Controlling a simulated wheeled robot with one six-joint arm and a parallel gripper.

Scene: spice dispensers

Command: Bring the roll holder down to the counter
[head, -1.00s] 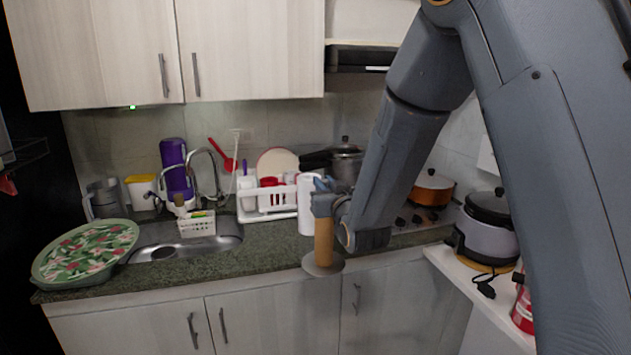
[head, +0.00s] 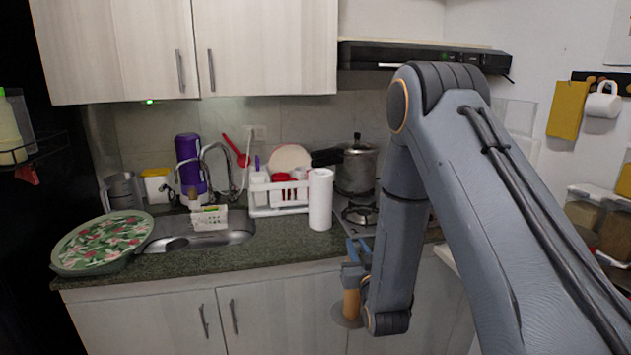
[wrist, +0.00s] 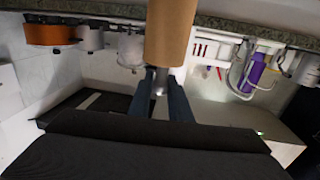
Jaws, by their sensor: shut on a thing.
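The roll holder (head: 351,303) is a brown upright tube on a round grey-brown disc base. My gripper (head: 355,258) is shut on the upper part of it in the head view. The holder hangs in front of the lower cabinet doors, with its disc below the counter's front edge in the picture. In the wrist view the brown tube (wrist: 171,30) stands between and beyond my fingertips (wrist: 166,88), and its base is out of frame. The green stone counter (head: 270,246) runs behind the holder.
A white paper roll (head: 320,199) stands on the counter near the stove (head: 358,212) and dish rack (head: 279,196). The sink (head: 200,233) and floral tray (head: 103,242) are left. Bare counter lies in front of the rack.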

